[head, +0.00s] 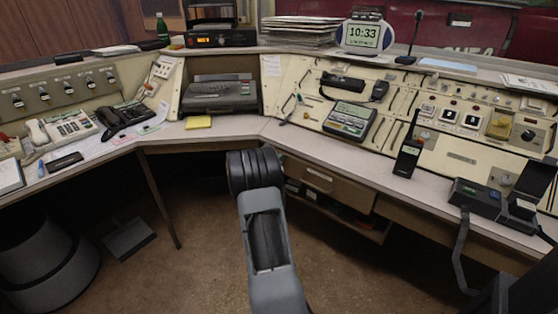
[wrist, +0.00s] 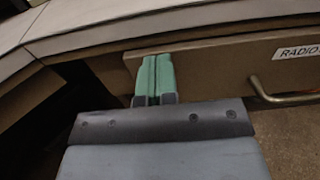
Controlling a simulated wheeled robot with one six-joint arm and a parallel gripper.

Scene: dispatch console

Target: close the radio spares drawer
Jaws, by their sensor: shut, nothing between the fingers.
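The radio spares drawer (head: 330,187) is a brown wooden front with a pale label and a metal handle, under the desk right of centre. In the wrist view its front (wrist: 215,62) fills the upper middle, with the label "RADIO" partly cut off and a brass handle (wrist: 285,97) at the right. How far it stands out from the desk is hard to tell. My gripper (wrist: 155,60) has green fingers shut together and empty, at the left part of the drawer front. I cannot tell whether they touch it. In the head view my arm hides the fingers.
The desk top (head: 225,128) overhangs the drawer; its edge also crosses the wrist view. A grey bin (head: 45,262) stands at lower left. The floor between is mostly clear.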

